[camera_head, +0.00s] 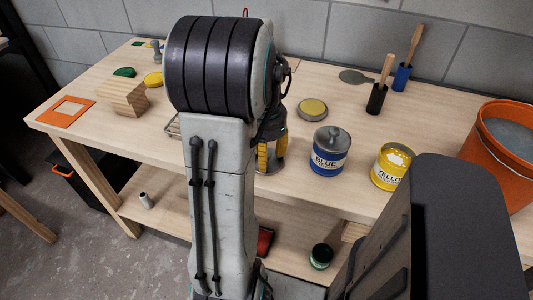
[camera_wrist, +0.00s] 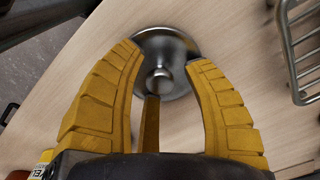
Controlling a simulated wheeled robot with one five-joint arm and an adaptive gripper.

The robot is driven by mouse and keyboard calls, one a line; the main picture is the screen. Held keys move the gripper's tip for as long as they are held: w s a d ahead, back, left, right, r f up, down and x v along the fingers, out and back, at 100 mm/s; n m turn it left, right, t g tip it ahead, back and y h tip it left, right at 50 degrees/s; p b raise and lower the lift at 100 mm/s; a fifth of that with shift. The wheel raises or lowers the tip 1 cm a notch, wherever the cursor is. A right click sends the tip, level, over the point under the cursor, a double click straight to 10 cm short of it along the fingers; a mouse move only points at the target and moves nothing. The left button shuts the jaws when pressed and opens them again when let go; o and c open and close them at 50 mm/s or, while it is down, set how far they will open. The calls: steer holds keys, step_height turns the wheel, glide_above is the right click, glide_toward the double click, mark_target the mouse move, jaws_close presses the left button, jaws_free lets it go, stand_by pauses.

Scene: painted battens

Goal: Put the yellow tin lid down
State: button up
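The yellow tin lid (camera_wrist: 170,42) is a round silver-metal lid with a knob. It appears to lie flat on the wooden bench, and only its edge (camera_head: 268,170) shows in the head view below my gripper (camera_head: 271,154). In the wrist view my gripper (camera_wrist: 161,65) is over it, with its yellow fingers spread apart around the knob and a gap on both sides. The yellow tin (camera_head: 391,168) stands to the right, without a lid, with yellow paint showing. The blue tin (camera_head: 328,160) stands between them with a knobbed lid on.
A wire rack (camera_wrist: 300,45) is close to the lid. A yellow-topped disc (camera_head: 312,108) lies behind the blue tin. Brushes in black (camera_head: 377,98) and blue (camera_head: 401,77) holders stand at the back. An orange bucket (camera_head: 481,145) is at right; a wooden block (camera_head: 122,97) is at left.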

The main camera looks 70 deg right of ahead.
steer(key=shift+r, duration=0.15)
step_height(320, 180, up, 12)
steer(key=p, duration=0.2)
stand_by(0.5)
steer(key=w+a+n+t+h, duration=0.1)
steer(key=w+a+n, duration=1)
steer(key=w+a, duration=0.4)
steer(key=s+a+f+n+t, duration=0.1)
steer(key=a+f+n, duration=0.1)
steer(key=a+n, duration=0.3)
steer(key=s+a+f+n+t+y, duration=0.1)
steer(key=a+n, duration=0.5)
steer(key=a, duration=0.6)
steer(key=shift+a+f+n, duration=0.3)
steer(key=shift+f, duration=0.25)
